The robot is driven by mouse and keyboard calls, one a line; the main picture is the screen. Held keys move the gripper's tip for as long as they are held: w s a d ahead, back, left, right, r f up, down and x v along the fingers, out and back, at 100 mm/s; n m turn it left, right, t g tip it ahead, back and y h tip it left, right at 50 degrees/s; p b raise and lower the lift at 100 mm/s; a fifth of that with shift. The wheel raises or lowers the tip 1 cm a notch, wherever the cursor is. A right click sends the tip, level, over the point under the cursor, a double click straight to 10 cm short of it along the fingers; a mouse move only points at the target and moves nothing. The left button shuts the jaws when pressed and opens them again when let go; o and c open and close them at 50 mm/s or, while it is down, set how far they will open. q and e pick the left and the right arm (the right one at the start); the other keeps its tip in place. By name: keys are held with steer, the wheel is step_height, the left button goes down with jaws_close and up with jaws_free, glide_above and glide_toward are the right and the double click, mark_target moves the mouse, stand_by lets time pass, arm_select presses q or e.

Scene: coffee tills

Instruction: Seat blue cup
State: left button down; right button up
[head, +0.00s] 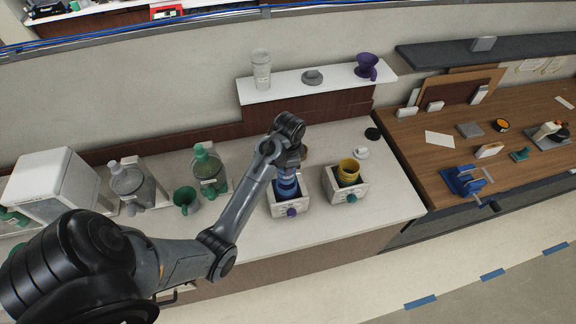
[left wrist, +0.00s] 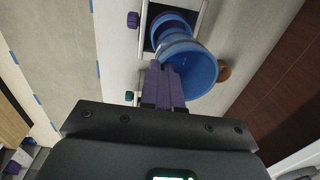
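The blue cup (head: 286,187) is at the opening of the left white box with a purple knob (head: 291,212) on the counter. In the left wrist view the cup (left wrist: 203,70) has its wide rim toward the camera, over the box's dark square opening (left wrist: 150,46). Whether it rests fully in the box cannot be told. My left gripper (head: 290,167) is above the cup. Its purple fingers (left wrist: 160,68) are close together at the cup's rim and appear shut on its wall. The fingertips are partly hidden in the head view. My right gripper is out of view.
A yellow cup (head: 349,170) sits in a neighbouring white box (head: 346,193) to the right. Green-lidded jars (head: 209,170) and a green cup (head: 187,199) stand to the left. A white shelf (head: 310,86) behind holds a purple cup (head: 367,66). The counter front is clear.

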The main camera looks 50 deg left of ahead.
mark_target(288, 180)
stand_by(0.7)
arm_select(q)
steer(key=shift+f+b, duration=0.3)
steer(key=shift+f, duration=1.2)
steer(key=shift+f+b, duration=0.3)
steer(key=shift+f, duration=1)
steer(key=shift+f+b, duration=0.3)
steer(key=shift+f, duration=0.95)
steer(key=shift+f+b, duration=0.35)
steer(key=shift+f, duration=0.95)
steer(key=c, duration=1)
jaws_free()
steer(key=shift+o, duration=0.2)
steer(key=shift+r, duration=0.1)
